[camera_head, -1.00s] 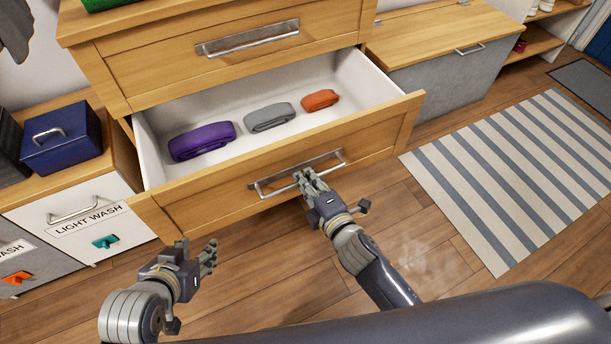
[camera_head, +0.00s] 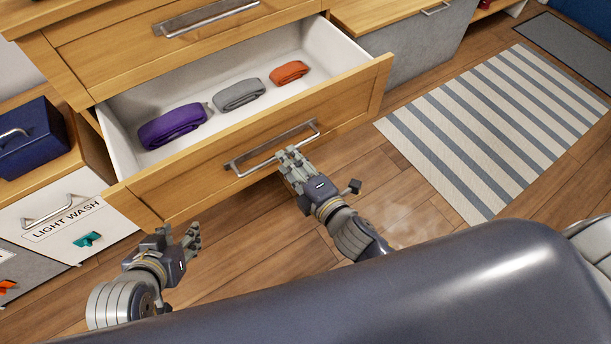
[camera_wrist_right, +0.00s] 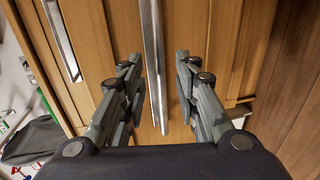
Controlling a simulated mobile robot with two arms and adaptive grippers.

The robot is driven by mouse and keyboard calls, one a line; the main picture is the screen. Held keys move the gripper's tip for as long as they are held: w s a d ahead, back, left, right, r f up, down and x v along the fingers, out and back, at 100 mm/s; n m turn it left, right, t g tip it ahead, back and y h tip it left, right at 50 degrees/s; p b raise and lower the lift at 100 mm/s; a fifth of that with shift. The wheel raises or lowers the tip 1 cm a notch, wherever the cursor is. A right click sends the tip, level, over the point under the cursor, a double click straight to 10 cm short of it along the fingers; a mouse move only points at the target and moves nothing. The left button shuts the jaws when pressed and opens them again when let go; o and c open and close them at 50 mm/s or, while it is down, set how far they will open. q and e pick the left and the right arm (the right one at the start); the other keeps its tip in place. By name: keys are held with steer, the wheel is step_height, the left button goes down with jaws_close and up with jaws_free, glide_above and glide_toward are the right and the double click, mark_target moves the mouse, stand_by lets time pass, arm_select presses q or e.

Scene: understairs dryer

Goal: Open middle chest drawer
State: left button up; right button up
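The wooden chest drawer (camera_head: 255,145) below the top drawer is pulled well out, showing its white inside. Its metal bar handle (camera_head: 250,160) is on the front; a bar handle also shows in the right wrist view (camera_wrist_right: 153,50). My right gripper (camera_head: 287,158) is at the right part of this handle. In the wrist view its fingers (camera_wrist_right: 158,80) are spread, with the bar between them and a gap on both sides. My left gripper (camera_head: 192,236) is empty, low in front of the drawer's left end, with its fingers apart.
Purple (camera_head: 173,125), grey (camera_head: 239,95) and orange (camera_head: 290,72) folded cloths lie in the drawer. The closed top drawer (camera_head: 150,45) is above. A blue box (camera_head: 28,140) stands on the left over the light wash bin (camera_head: 75,215). A striped rug (camera_head: 490,130) lies right.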

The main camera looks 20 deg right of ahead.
steer(key=v, duration=0.7)
steer(key=shift+s+d, duration=0.15)
steer(key=shift+s, duration=0.1)
steer(key=shift+r, duration=0.1)
